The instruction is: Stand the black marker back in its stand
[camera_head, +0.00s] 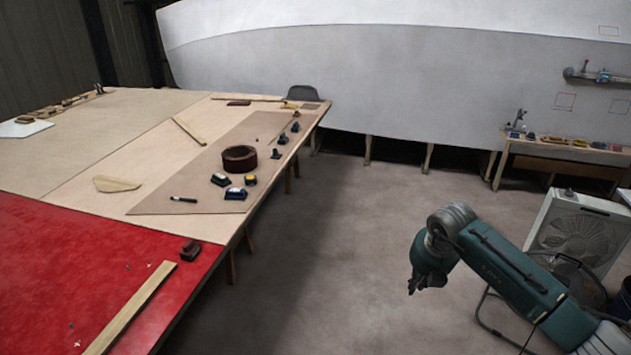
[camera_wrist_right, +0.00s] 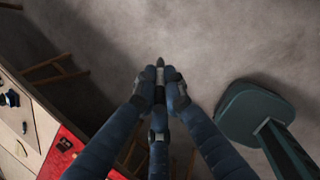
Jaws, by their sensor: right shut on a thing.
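My right gripper (camera_head: 425,279) hangs over the open floor at the right of the head view, well away from the table. In the right wrist view the fingers (camera_wrist_right: 159,94) are shut on a slender dark thing with a paler tip, which looks like the black marker (camera_wrist_right: 160,72). The fingers hide most of it. Another black pen-like thing (camera_head: 184,199) lies flat on the brown sheet on the table. I cannot pick out the marker's stand for certain. My left gripper is not in view.
The long table has a red near part (camera_head: 75,270) and a brown sheet (camera_head: 165,208) with a dark red roll (camera_head: 239,168) and several small tools. A wooden strip (camera_head: 130,307) lies near. A fan (camera_head: 582,232) stands right. The floor between is clear.

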